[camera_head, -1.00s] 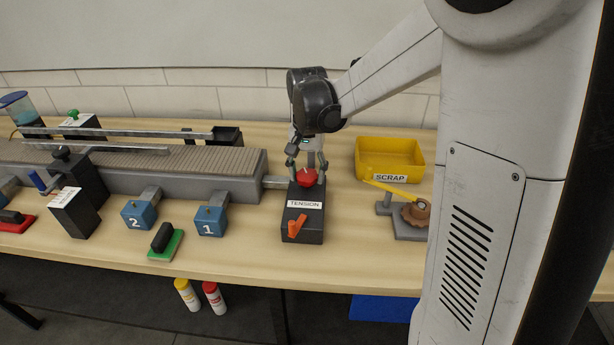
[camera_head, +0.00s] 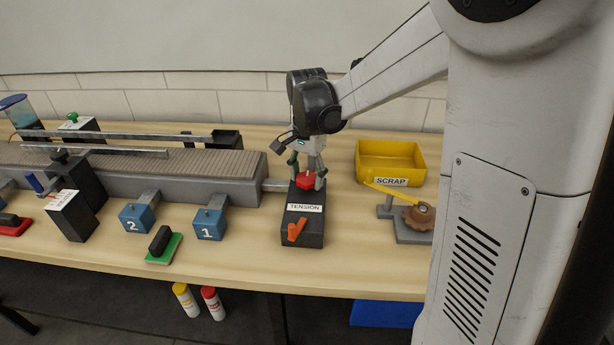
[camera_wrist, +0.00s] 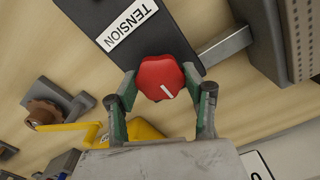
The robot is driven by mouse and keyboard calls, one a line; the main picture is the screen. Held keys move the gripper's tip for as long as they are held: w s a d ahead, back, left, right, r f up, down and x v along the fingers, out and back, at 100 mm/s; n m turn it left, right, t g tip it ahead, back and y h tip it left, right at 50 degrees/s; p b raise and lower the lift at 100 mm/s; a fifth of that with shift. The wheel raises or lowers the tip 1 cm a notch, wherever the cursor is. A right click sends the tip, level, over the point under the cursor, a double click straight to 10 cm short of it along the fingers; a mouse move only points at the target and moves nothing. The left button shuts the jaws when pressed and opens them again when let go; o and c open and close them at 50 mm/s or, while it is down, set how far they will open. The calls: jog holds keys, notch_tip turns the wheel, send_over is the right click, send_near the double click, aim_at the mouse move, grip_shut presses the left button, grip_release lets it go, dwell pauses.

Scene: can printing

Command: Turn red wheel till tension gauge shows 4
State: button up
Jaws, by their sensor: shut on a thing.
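The red wheel (camera_head: 305,182) sits on top of a dark box with a TENSION label (camera_head: 304,208). It also shows in the wrist view (camera_wrist: 160,77), with a white mark line on its top that points toward the lower right. My gripper (camera_head: 306,178) points down over the box and is shut on the wheel. In the wrist view its two fingers (camera_wrist: 161,97) stand on either side of the wheel. An orange-red pointer (camera_head: 297,230) shows on the front of the box. No gauge numbers can be read in these views.
A conveyor (camera_head: 190,160) stands left of the box, joined to it by a metal bar. Blue blocks marked 1 (camera_head: 209,225) and 2 (camera_head: 137,217) stand at the front. A yellow SCRAP bin (camera_head: 391,158) and a brown knob (camera_head: 420,215) are to the right.

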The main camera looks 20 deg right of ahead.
aim_at(307, 177)
jog(key=o, duration=1.1)
jog(key=shift+o, duration=0.2)
notch_tip(307, 177, up, 12)
jog(key=s+a+f+n+t, duration=0.1)
jog(key=s+a+n+t, duration=0.1)
jog(key=s, duration=0.5)
jog(key=s+a+f+n+t, duration=0.1)
jog(key=s+a+n+t, duration=0.1)
jog(key=s+n, duration=0.3)
jog(key=s+a+f+n+t, duration=0.1)
jog(key=s+a+n+t, duration=0.1)
jog(key=s, duration=0.7)
jog(key=shift+s+a+f+n+t, duration=0.25)
jog(key=shift+n+t, duration=0.35)
jog(key=shift+n, duration=0.5)
